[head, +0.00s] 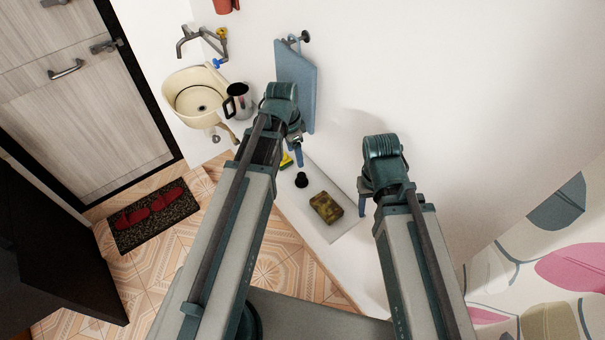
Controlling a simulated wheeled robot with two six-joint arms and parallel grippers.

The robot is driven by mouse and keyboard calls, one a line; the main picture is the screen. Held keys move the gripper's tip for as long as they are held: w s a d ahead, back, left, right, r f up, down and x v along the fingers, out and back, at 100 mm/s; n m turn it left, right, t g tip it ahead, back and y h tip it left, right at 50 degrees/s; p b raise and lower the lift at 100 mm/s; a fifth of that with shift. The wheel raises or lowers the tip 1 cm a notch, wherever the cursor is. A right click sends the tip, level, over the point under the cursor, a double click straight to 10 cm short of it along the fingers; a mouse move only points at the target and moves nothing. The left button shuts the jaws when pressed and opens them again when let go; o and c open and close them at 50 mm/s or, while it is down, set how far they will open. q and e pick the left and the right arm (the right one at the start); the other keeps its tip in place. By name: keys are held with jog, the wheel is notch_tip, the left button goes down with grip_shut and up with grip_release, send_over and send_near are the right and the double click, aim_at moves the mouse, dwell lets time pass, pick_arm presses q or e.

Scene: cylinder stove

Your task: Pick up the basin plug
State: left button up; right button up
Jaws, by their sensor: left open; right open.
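A small black object that looks like the basin plug (301,180) sits on the white ledge (335,232) between my two arms. My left gripper (297,156) is open, above and slightly left of the plug, apart from it. Its arm hides part of it, and only a blue-grey finger shows clearly. My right gripper (362,203) is open and empty, to the right of the plug near the wall. Its arm also partly hides it. The cream basin (181,79) is on the wall at upper left, with a dark drain hole in its bottom.
A brown-green sponge-like block (326,207) lies right of the plug. A yellow item (287,161) is by my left gripper. A metal jug (239,103) stands beside the basin. A blue towel (296,80) hangs on the wall. Red slippers (150,208) lie on a floor mat.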

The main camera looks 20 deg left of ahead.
aim_at(301, 175)
pick_arm(q)
jog(key=f+b, duration=0.8)
jog(key=shift+w+d+f, duration=0.15)
jog(key=shift+w+d, duration=0.15)
jog(key=shift+d, duration=0.1)
jog(key=shift+f, duration=0.15)
jog(key=shift+f, duration=0.1)
jog(key=f+b, duration=0.3)
jog(key=w+d+f+b, duration=0.1)
jog(key=f+b, duration=0.1)
jog(key=shift+r, duration=0.1)
jog(key=shift+a, duration=0.1)
grip_shut()
